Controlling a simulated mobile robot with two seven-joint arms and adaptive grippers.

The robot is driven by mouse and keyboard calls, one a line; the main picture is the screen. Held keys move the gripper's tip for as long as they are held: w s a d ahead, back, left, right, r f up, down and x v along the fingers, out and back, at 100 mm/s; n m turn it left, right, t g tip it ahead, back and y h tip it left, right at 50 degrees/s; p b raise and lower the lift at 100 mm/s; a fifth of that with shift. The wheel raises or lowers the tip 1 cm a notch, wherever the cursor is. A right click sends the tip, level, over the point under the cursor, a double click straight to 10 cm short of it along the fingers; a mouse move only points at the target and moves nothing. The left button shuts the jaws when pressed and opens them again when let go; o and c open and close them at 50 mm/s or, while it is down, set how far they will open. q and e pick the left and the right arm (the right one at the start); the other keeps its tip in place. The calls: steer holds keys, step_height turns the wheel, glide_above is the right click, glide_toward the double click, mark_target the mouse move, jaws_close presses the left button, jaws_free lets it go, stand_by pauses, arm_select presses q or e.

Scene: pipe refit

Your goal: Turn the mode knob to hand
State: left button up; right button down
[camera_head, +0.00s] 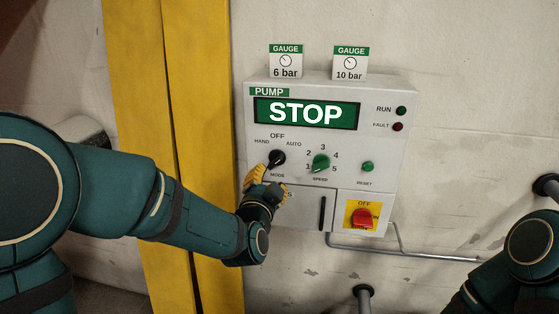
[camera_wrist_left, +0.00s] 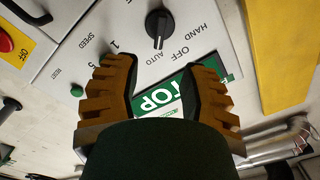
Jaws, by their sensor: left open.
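The black mode knob (camera_head: 277,158) is on the left of the white pump panel (camera_head: 300,212), under the labels HAND, OFF and AUTO. In the left wrist view the knob (camera_wrist_left: 158,27) has its bar and white mark toward AUTO. My left gripper (camera_head: 268,180) is just below the knob in the head view. In the left wrist view its two yellow-brown fingers (camera_wrist_left: 160,65) are spread apart with nothing between them, and the knob is beyond the fingertips, apparently untouched. My right arm shows at the lower right of the head view, but its gripper is out of view.
The display (camera_head: 306,113) reads STOP. A green speed knob (camera_head: 321,162) is right of the mode knob, with a green reset button (camera_head: 367,167) farther right. A red switch (camera_head: 364,217) is below. Yellow posts (camera_head: 205,90) stand left of the panel.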

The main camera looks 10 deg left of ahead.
mark_target(276, 163)
arm_select(q)
steer(key=w, duration=1)
steer(key=shift+w+f, duration=0.1)
steer(key=shift+w, duration=0.25)
steer(key=shift+s, duration=0.1)
jaws_close()
